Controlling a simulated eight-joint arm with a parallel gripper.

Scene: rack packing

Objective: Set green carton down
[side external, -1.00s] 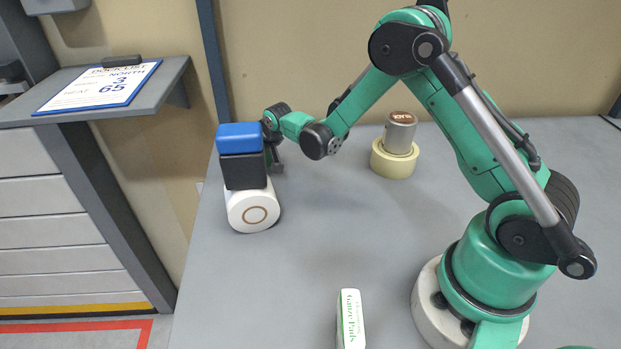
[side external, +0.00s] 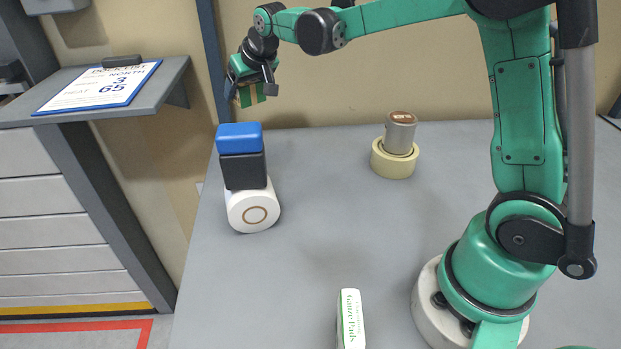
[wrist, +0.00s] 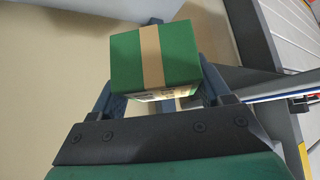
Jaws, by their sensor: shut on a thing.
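The green carton (side external: 250,95) has a tan tape band. My gripper (side external: 254,88) is shut on it and holds it in the air, above and behind the stack at the table's far left. In the wrist view the carton (wrist: 154,58) sits between the two fingers of my gripper (wrist: 158,90), with its taped face towards the camera and a printed label on its lower side. In the side view my gripper hides part of the carton.
A blue-topped black block (side external: 241,155) sits on a white roll (side external: 252,208) at the table's left edge. A grey can (side external: 399,135) stands on a cream tape roll (side external: 393,163) at the back. A Gauze Pads box (side external: 350,320) stands in front. The table's middle (side external: 320,240) is clear.

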